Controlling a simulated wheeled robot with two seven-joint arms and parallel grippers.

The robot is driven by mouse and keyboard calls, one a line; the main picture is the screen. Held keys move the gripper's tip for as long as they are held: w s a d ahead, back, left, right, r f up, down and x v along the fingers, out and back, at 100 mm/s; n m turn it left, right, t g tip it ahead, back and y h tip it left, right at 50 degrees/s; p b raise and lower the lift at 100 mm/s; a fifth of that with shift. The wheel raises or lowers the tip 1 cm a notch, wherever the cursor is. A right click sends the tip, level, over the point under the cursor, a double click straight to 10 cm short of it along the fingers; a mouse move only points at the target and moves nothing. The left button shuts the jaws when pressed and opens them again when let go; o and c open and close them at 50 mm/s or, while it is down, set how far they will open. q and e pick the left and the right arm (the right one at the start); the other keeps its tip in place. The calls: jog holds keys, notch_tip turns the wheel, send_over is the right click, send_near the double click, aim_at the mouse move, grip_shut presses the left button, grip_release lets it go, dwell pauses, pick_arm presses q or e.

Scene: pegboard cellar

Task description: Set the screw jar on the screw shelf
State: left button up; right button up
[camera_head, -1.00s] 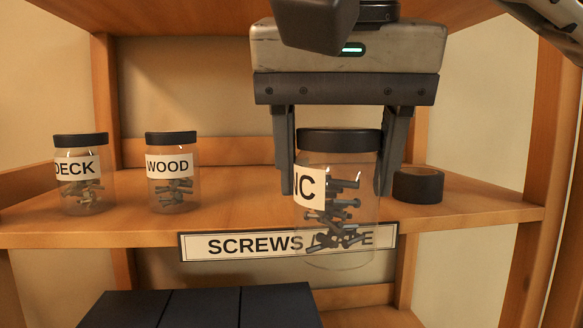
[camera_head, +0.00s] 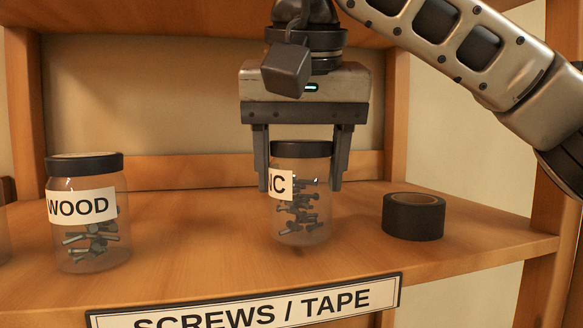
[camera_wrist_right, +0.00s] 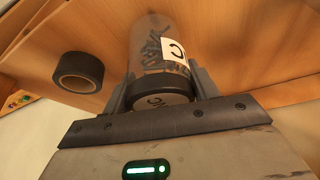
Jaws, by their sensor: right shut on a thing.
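The screw jar (camera_head: 300,215) is clear with a dark lid, dark screws inside and a white label of which "IC" shows. It is upright over the middle of the screw shelf (camera_head: 200,255), whose front sign reads "SCREWS / TAPE". My right gripper (camera_head: 300,185) is shut on the jar from above, one finger on each side near the lid. In the right wrist view the jar (camera_wrist_right: 155,50) sits between the fingers, its base toward the shelf boards. I cannot tell whether its base touches the shelf. My left gripper is not in view.
A "WOOD" jar (camera_head: 88,215) stands on the shelf to the left, with a sliver of another at the left edge. A black tape roll (camera_head: 413,217) lies to the right of the held jar. Bare shelf lies between the jars. Another shelf board is above.

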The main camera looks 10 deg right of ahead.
jog(key=shift+w+f, duration=0.45)
jog(key=shift+s, duration=0.15)
jog(key=shift+c, duration=0.7)
jog(key=shift+s+r, duration=0.2)
jog(key=shift+s, duration=0.25)
jog(key=shift+f, duration=0.25)
jog(key=o, duration=1.4)
jog(key=shift+w, duration=0.2)
jog(key=shift+c, duration=0.2)
jog(key=shift+s, duration=0.1)
